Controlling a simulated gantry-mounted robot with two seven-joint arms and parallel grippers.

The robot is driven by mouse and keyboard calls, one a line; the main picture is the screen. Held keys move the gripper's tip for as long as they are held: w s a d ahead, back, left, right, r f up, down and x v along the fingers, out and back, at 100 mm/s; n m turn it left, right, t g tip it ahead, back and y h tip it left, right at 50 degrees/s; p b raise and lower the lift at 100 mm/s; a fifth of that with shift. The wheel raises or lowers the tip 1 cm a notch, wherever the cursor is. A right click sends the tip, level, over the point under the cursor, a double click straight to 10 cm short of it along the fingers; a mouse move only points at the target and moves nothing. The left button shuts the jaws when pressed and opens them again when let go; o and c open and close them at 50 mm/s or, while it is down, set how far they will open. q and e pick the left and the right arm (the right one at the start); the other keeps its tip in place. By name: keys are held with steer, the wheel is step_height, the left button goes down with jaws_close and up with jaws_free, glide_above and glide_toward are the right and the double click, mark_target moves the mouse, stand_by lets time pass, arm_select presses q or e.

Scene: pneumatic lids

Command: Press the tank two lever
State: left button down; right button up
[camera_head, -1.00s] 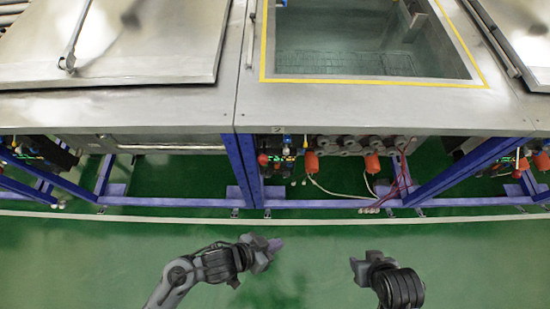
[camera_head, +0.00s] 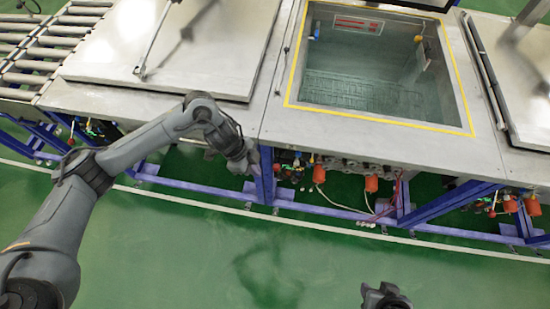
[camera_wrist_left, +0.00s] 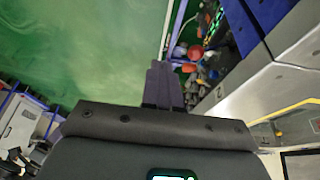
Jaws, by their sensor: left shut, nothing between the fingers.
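Tank two (camera_head: 380,118) is the open tank with a yellow border around its opening. Its valve cluster (camera_head: 291,165), with red, black and green parts, sits under the front edge beside a blue post. My left gripper (camera_head: 251,164) is shut and empty, just left of that post and the cluster. In the left wrist view its fingers (camera_wrist_left: 163,82) point toward the cluster (camera_wrist_left: 190,56), which lies beyond them, apart from the tips. The lever itself is too small to tell among these parts. My right gripper (camera_head: 383,296) is low at the bottom edge, far from the tank.
A blue post (camera_head: 267,175) stands close to my left gripper. A closed metal lid (camera_head: 190,50) lies left of tank two. Orange-red cylinders (camera_head: 371,183) and loose hoses hang under the tank. The green floor (camera_head: 200,250) in front is clear.

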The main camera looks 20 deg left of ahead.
arm_select(q)
steer(key=w+a+r+t, duration=0.1)
steer(key=w+r, duration=0.2)
steer(key=r, duration=0.3)
steer(key=shift+w+p, duration=0.4)
steer(key=shift+p, duration=0.05)
steer(key=b, duration=0.1)
glide_toward(276, 168)
steer(key=x, duration=0.4)
steer(key=shift+d+f, duration=0.3)
steer(key=shift+d, duration=0.05)
steer(key=shift+w+f, duration=0.3)
steer(key=shift+f, duration=0.5)
steer(key=shift+d, duration=0.1)
